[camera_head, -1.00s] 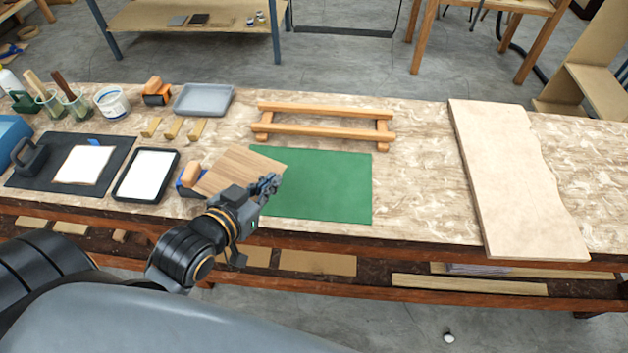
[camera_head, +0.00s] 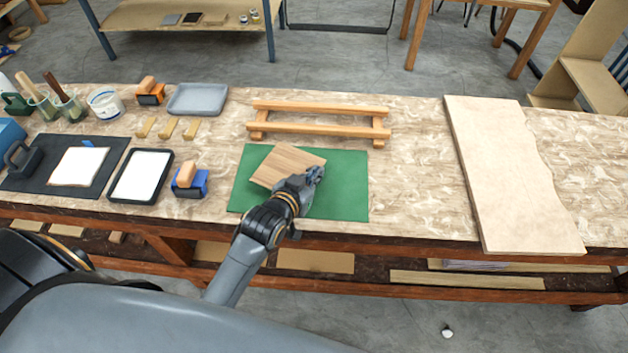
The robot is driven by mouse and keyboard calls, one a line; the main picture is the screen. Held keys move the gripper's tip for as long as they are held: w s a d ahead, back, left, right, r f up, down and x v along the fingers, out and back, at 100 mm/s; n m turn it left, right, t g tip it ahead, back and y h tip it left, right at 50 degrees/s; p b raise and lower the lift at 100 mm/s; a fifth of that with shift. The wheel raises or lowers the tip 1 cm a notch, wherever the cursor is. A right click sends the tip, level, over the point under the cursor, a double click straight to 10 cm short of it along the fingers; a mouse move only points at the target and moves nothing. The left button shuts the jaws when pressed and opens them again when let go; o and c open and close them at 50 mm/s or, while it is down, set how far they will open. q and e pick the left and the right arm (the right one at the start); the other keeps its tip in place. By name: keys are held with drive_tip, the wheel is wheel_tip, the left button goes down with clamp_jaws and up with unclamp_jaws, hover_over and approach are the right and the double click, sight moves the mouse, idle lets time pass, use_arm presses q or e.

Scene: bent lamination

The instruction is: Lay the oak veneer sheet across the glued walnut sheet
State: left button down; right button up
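A light brown wood-grained sheet (camera_head: 284,162), which looks like the oak veneer, is over the green mat (camera_head: 345,195), turned at an angle to it. My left gripper (camera_head: 314,176) is at the sheet's right edge and appears shut on it; the fingertips are small and partly hidden. I cannot tell whether the sheet touches the mat. No dark walnut sheet shows plainly; a white-topped sheet (camera_head: 80,166) lies on the dark mat (camera_head: 30,180) at the left, and I cannot tell what is under its white surface. My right gripper is not in view.
A blue block with a wooden handle (camera_head: 189,180) and a black-rimmed white tray (camera_head: 142,176) stand left of the green mat. A wooden rack (camera_head: 320,129) stands behind it. A large pale board (camera_head: 510,180) lies at right. Bare bench lies between mat and board.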

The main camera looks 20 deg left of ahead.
use_arm(q)
drive_tip(key=shift+f, duration=1.45)
drive_tip(key=shift+f, duration=0.15)
drive_tip(key=c, duration=1.5)
unclamp_jaws()
